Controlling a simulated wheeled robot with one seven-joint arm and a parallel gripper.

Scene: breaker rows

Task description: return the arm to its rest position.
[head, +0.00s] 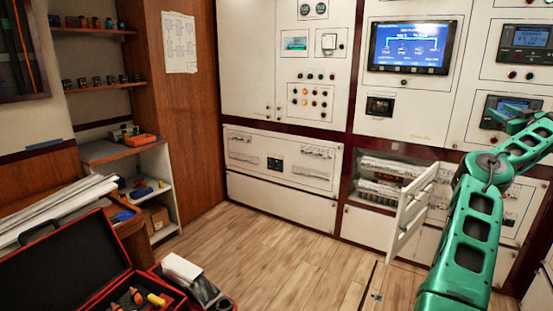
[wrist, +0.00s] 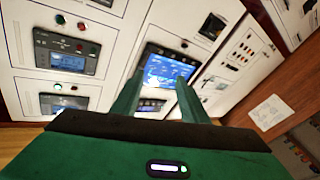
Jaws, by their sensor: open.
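My green arm (head: 475,225) rises along the right side of the head view, bends at a joint in front of the cabinets and runs on toward the right edge.
A white hinged cover (head: 411,212) stands open from a lower cabinet, left of my arm, showing breaker rows (head: 383,178) inside. An open red toolbox (head: 65,265) and a shelf unit (head: 125,152) are at left. The wooden floor (head: 270,260) between is clear.

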